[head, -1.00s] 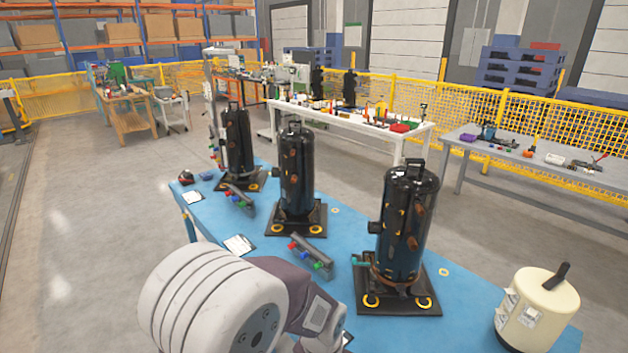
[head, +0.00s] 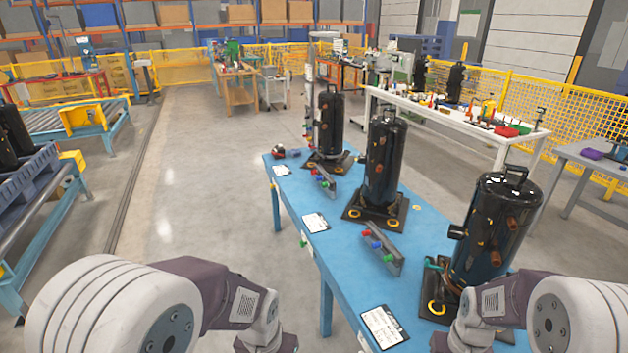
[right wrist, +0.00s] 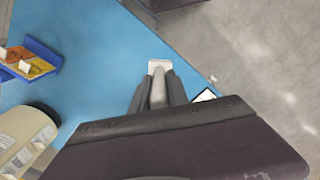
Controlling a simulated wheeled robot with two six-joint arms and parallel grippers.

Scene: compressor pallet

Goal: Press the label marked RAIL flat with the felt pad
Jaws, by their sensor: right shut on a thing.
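My right gripper (right wrist: 158,88) is shut on a grey handle with a pale, whitish pad end (right wrist: 160,66), which looks like the felt pad. It is over the blue table (right wrist: 105,60) near its edge; whether the pad touches anything cannot be told. No lettering reading RAIL is legible, so I cannot tell which label it is. A cream canister (right wrist: 25,125) with white labels (right wrist: 45,135) on its side is at lower left in the right wrist view. In the head view both forearms show, but their jaws are outside the frame.
Three black compressors (head: 495,230) stand on dark base plates on the blue table (head: 345,265). White sheets (head: 383,327) and grey bars with coloured knobs (head: 382,247) lie before them.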

